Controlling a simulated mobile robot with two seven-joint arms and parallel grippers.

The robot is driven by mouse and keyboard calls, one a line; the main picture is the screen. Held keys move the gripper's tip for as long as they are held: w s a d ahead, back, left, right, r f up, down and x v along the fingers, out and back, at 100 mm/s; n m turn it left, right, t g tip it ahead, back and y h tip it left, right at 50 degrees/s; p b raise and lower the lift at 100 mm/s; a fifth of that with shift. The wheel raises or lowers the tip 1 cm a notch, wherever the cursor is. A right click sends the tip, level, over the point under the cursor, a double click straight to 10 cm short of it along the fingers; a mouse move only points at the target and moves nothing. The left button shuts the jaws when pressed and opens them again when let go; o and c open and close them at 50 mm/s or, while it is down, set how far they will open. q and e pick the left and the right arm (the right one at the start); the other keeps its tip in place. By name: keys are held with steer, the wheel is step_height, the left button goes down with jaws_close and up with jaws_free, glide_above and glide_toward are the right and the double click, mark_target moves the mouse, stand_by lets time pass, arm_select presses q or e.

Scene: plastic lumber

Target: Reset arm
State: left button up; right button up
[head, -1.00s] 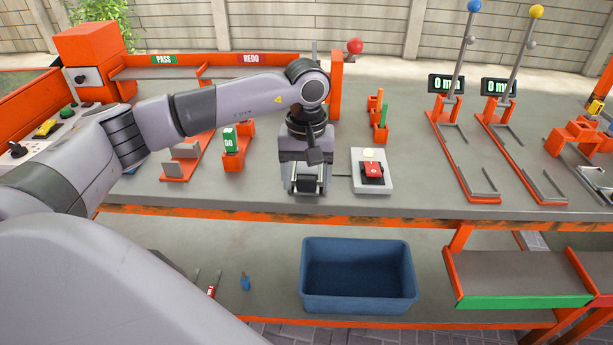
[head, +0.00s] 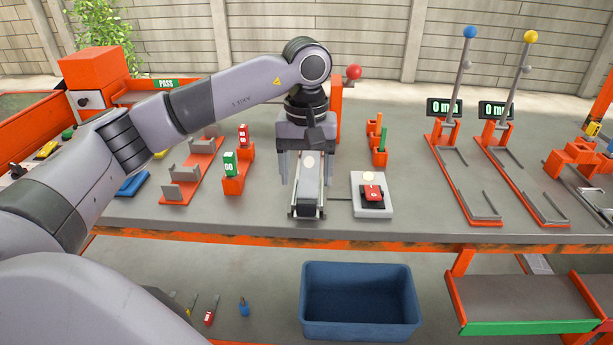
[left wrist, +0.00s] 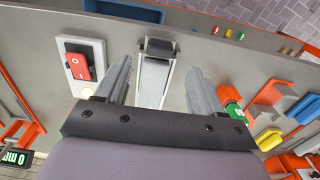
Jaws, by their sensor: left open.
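My left gripper (head: 309,168) is open, with its fingers pointing down over the work table (head: 400,215). Between and below the fingers is a narrow grey device (head: 309,188) with a pale round spot on top and thin metal rails. In the left wrist view, the open fingers of my left gripper (left wrist: 160,90) stand on either side of this device (left wrist: 153,80), with gaps to both sides. My left arm (head: 230,92) reaches in from the left, bent over the table. My right gripper is not in view.
A red rocker switch (head: 372,193) on a white plate sits right of the device. A blue bin (head: 357,325) is below the table. Red racks (head: 190,170) stand left; two tall levers with blue (head: 470,32) and yellow (head: 530,36) balls stand right.

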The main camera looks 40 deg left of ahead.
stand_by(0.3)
